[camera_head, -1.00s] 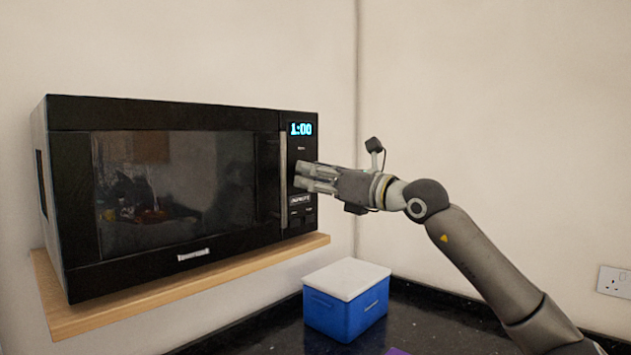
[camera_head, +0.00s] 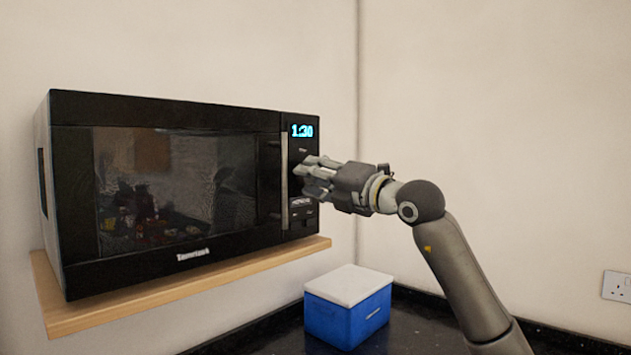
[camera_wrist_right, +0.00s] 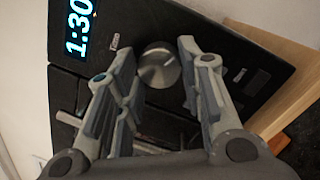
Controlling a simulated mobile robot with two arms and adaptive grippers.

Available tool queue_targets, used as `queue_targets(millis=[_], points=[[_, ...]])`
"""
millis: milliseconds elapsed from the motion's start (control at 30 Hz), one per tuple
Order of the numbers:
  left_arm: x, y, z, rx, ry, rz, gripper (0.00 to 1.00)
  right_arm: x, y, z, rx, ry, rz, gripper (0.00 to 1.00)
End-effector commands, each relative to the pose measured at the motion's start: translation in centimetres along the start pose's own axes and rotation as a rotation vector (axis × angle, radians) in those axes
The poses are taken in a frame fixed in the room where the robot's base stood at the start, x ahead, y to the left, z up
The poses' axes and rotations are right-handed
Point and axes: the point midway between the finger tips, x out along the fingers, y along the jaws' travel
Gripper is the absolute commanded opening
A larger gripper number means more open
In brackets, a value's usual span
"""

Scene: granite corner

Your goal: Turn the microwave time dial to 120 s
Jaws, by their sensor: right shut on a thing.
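The black microwave (camera_head: 165,190) stands on a wooden shelf, its door closed. Its display (camera_head: 302,131) reads 1:30, and the display also shows in the right wrist view (camera_wrist_right: 78,28). The round silver time dial (camera_wrist_right: 158,65) sits between the fingertips of my right gripper (camera_wrist_right: 155,72). In the head view my right gripper (camera_head: 312,177) is at the control panel, shut on the dial, and hides it there. The hand is rolled about its own axis. My left gripper is not in view.
The wooden shelf (camera_head: 180,283) under the microwave sticks out in front of it. A wall socket (camera_head: 617,286) is at the far right.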

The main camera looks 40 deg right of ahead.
Motion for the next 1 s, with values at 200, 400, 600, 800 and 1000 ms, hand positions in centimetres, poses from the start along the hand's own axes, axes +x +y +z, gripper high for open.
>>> queue_targets(millis=[200,400,600,800,1000], points=[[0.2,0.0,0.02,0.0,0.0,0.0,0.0,0.01,0.03,-0.06,0.096,-0.006,-0.01,0.11],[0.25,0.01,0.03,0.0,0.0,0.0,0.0,0.02,0.04,-0.06,0.137,-0.009,-0.014,0.11],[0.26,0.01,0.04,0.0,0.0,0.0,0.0,0.02,0.03,-0.05,0.145,-0.009,-0.016,0.11],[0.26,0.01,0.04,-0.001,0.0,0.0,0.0,0.02,0.02,-0.05,0.144,-0.009,-0.016,0.11],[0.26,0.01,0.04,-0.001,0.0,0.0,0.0,0.02,0.02,-0.05,0.144,-0.009,-0.016,0.54]])
